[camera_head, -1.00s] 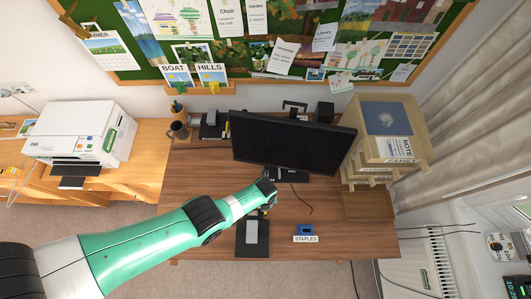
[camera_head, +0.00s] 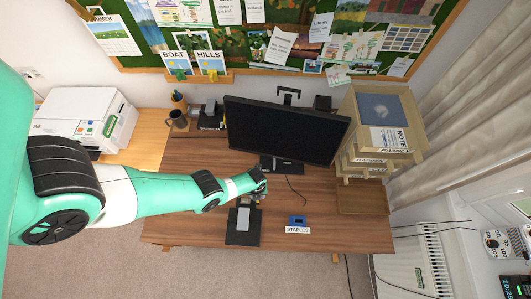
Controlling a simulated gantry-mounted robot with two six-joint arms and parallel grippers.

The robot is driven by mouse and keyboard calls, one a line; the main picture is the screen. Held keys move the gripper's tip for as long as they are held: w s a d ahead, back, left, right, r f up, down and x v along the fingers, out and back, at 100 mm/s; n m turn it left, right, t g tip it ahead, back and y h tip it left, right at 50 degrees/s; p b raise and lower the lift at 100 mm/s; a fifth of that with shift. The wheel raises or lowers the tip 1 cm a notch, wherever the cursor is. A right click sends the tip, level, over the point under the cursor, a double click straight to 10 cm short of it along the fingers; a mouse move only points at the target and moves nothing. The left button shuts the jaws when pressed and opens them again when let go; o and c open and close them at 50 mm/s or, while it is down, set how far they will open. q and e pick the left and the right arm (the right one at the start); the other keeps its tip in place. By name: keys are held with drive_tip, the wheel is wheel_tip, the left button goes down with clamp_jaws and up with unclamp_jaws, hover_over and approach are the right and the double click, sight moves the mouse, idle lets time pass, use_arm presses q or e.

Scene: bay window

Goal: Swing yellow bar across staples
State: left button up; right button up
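A small blue object (camera_head: 297,219) stands near the front of the brown desk, with a white STAPLES label (camera_head: 297,229) at its front. To its left is a black pad or tray (camera_head: 237,238) with a grey flat piece (camera_head: 243,219) on it. My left gripper (camera_head: 258,196) is just above this pad's back edge, below the monitor. Its fingers are small and partly hidden by the wrist, so I cannot tell whether they are open or shut. No yellow bar can be made out clearly. My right gripper is not in view.
A black monitor (camera_head: 285,130) stands behind the gripper, with a cable on the desk (camera_head: 350,228). Wooden trays (camera_head: 362,200) are stacked at the right. A white printer (camera_head: 100,104) is partly behind my arm.

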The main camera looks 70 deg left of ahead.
use_arm(q)
wheel_tip(320, 180, down, 3)
drive_tip(key=shift+a+f+b, duration=0.1)
drive_tip(key=shift+b, duration=0.75)
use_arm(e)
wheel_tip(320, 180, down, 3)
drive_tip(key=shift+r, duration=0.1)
use_arm(q)
clamp_jaws()
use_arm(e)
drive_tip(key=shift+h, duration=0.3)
